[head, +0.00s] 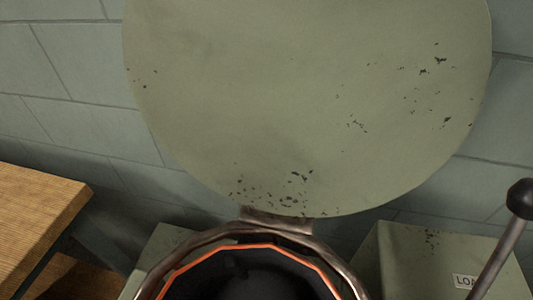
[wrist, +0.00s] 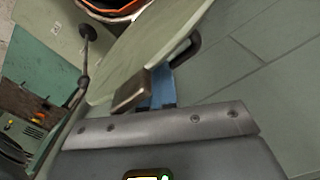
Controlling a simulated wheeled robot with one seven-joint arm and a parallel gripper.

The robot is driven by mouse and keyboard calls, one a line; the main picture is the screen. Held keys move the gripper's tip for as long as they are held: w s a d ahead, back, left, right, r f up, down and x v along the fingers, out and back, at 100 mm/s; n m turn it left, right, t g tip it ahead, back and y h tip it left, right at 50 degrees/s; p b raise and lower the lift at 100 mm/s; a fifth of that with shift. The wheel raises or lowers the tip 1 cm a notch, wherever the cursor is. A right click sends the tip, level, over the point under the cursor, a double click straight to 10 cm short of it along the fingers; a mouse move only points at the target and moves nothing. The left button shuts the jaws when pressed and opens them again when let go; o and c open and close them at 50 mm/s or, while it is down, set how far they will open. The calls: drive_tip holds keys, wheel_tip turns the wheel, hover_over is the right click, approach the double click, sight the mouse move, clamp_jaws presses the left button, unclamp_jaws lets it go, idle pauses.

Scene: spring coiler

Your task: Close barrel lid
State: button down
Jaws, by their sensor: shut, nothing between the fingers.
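The barrel lid (head: 310,100) is a large round grey-green plate with chipped paint. It stands raised, joined by a hinge (head: 275,222) to the back of the barrel rim (head: 190,245). The barrel mouth is open and dark inside, with an orange ring. In the wrist view the lid (wrist: 140,48) is seen at a slant, with a dark bracket-like part (wrist: 187,52) by its edge. My gripper (wrist: 148,88) is shut and empty, close to the lid's near edge; I cannot tell whether it touches. My gripper is outside the head view.
A lever with a black knob (head: 521,198) stands at the right, beside a grey-green box (head: 425,255) with a label. A wooden surface (head: 35,220) is at the left. A block wall (head: 65,100) stands behind the lid. A panel with small controls (wrist: 35,122) shows in the wrist view.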

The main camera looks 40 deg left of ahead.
drive_tip(key=shift+s+d+f, duration=0.1)
drive_tip(key=shift+s+d, duration=0.15)
drive_tip(key=shift+s, duration=0.2)
drive_tip(key=shift+s+d+f, duration=0.1)
drive_tip(key=shift+s+d, duration=0.15)
drive_tip(key=shift+s, duration=0.2)
drive_tip(key=s, duration=0.1)
drive_tip(key=s+d, duration=0.1)
drive_tip(key=s+d+p, duration=0.1)
drive_tip(key=s, duration=0.1)
drive_tip(key=shift+d+f, duration=0.2)
drive_tip(key=shift+d, duration=0.05)
drive_tip(key=shift+s, duration=0.15)
